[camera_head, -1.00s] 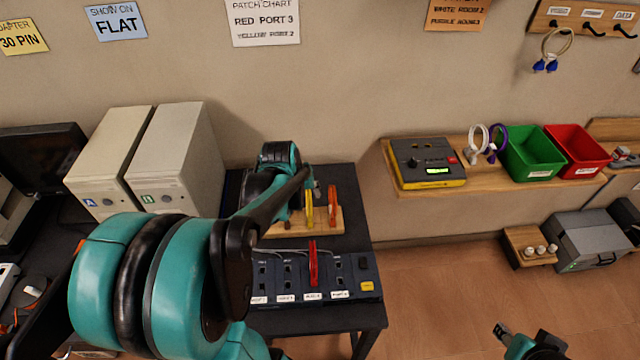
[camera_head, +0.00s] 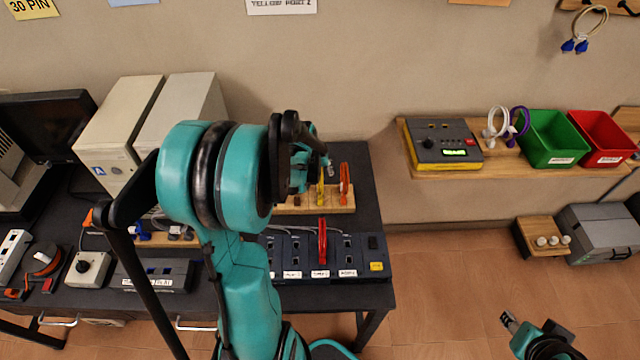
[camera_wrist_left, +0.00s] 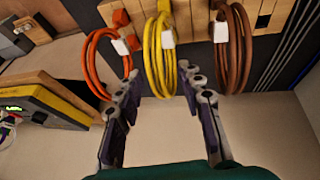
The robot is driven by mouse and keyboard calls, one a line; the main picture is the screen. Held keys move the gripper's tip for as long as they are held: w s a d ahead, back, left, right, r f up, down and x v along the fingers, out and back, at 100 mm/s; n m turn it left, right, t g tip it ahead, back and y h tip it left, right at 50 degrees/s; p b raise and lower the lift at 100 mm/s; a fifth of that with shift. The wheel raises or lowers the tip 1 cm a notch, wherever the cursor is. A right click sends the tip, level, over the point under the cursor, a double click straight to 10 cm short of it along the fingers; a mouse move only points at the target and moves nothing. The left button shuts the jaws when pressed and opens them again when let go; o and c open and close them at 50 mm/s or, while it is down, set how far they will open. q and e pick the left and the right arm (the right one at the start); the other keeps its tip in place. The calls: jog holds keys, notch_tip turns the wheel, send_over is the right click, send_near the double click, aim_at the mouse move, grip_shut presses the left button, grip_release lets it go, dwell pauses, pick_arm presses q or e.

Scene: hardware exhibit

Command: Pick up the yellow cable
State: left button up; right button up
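The yellow cable (camera_head: 320,194) is a coil on a wooden rack (camera_head: 340,205) at the back of the dark table. In the left wrist view the yellow cable (camera_wrist_left: 158,62) hangs with a white tag between an orange coil (camera_wrist_left: 95,62) and a brown coil (camera_wrist_left: 236,55). My left gripper (camera_wrist_left: 158,72) is open, one finger on each side of the yellow coil's lower part, with visible gaps. In the head view my left arm partly hides the rack. My right gripper (camera_head: 509,321) is low at the right, far from the rack; its finger opening is unclear.
A red-orange coil (camera_head: 344,180) stands right beside the yellow one. A patch panel (camera_head: 345,263) with a red cable (camera_head: 322,240) lies in front of the rack. Beige computer cases (camera_head: 112,125) stand left. A wall shelf (camera_head: 480,160) holds a yellow-black device (camera_head: 443,145) and bins.

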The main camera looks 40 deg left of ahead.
pick_arm(q)
grip_shut()
